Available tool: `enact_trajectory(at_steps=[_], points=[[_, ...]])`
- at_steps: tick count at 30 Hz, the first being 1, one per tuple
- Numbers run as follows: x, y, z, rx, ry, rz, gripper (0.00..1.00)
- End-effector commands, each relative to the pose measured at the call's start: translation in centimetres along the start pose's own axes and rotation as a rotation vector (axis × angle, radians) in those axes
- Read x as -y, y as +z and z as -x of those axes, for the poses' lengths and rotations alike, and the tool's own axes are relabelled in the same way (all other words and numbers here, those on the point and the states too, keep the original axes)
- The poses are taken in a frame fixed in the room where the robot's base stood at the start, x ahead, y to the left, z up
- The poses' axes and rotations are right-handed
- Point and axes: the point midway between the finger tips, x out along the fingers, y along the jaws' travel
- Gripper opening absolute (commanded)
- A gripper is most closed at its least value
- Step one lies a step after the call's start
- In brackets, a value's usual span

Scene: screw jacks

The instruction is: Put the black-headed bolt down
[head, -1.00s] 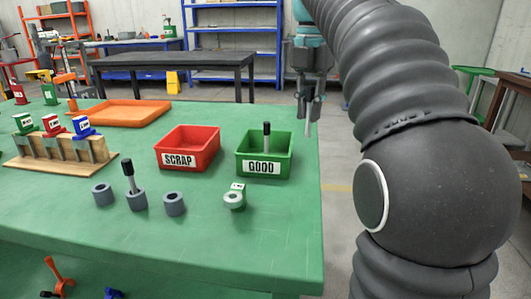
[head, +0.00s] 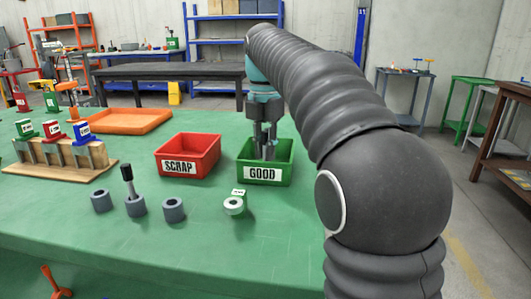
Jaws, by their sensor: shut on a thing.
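My gripper (head: 264,152) points down into the green GOOD bin (head: 264,174), its fingers below the rim level at the back. It is shut on a black-headed bolt that stands in that bin; the fingers hide the bolt almost wholly, and its lower end is behind the bin's front wall. Another black-headed bolt (head: 127,178) stands upright in a grey ring-shaped collar (head: 136,207) at the front left of the green table.
The red SCRAP bin (head: 187,157) stands just left of the green bin. Two more grey collars (head: 101,201) (head: 174,210) and a pale ring (head: 234,206) lie in front. A wooden rack (head: 62,158) and an orange tray (head: 125,121) are at left. The table's front right is clear.

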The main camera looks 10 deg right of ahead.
Motion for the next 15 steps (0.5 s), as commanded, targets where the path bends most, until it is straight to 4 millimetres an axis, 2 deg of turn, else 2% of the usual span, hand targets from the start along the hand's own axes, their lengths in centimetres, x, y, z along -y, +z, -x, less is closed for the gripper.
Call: enact_trajectory(at_steps=[12,13,15], points=[[0.04,-0.02,-0.53,0.000,0.000,0.000,0.00],[0.04,-0.02,-0.50,0.000,0.000,0.000,0.22],[0.03,-0.01,-0.47,0.000,0.000,0.000,0.39]])
